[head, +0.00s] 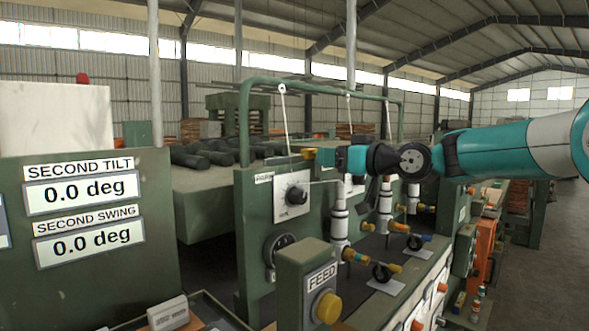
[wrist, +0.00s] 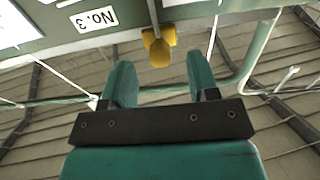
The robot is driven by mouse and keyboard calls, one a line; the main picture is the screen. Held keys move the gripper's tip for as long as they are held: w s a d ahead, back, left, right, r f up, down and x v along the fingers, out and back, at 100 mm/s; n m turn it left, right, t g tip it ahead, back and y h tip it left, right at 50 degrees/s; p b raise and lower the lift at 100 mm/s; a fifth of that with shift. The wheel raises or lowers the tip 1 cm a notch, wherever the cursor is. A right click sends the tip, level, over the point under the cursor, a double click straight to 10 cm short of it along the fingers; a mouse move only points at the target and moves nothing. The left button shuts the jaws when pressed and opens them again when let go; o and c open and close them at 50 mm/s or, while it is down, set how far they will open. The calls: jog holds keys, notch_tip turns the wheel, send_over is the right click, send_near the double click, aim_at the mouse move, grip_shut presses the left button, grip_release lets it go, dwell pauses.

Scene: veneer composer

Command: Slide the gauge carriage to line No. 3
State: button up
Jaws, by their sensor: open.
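My gripper (wrist: 158,75) is open, with its two teal fingers apart and nothing between their pads that I can see. It also shows in the head view (head: 325,156), at the panel's top edge. A yellow knob-like part (wrist: 159,46) lies just beyond the fingertips, centred between them in the wrist view. It looks like the gauge carriage's handle, but the carriage body is not clear. The same yellow part shows in the head view (head: 308,154), close to the fingertips. The No. 3 label (wrist: 95,20) appears upside down, left of the yellow part in the wrist view.
A green tubular frame (head: 318,82) rises around the panel. Below my arm stand white valve columns (head: 339,218) with yellow handles. A dial (head: 295,195) is on the green panel. A FEED post (head: 306,290) with a yellow button stands in front.

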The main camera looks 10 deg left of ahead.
jog(key=shift+b+v, duration=1.15)
jog(key=shift+v, duration=0.4)
jog(key=shift+a, duration=0.1)
jog(key=s+d+f+m+g+h+b, duration=0.1)
jog(key=s+d+f+g+h+b, duration=0.1)
jog(key=s+f, duration=0.7)
jog(key=s+d+f+m+g+h+b, duration=0.1)
jog(key=s+d+f+g+h, duration=0.3)
jog(key=s+f, duration=0.6)
jog(key=s+d+f+m+g+h+b, duration=0.1)
jog(key=s+d+f+g+h+b, duration=0.2)
jog(key=s+f, duration=0.6)
jog(key=s+d+g+h, duration=0.1)
jog(key=s+g, duration=0.1)
jog(key=s, duration=1.1)
jog(key=shift+d+f, duration=0.25)
jog(key=shift+d, duration=0.05)
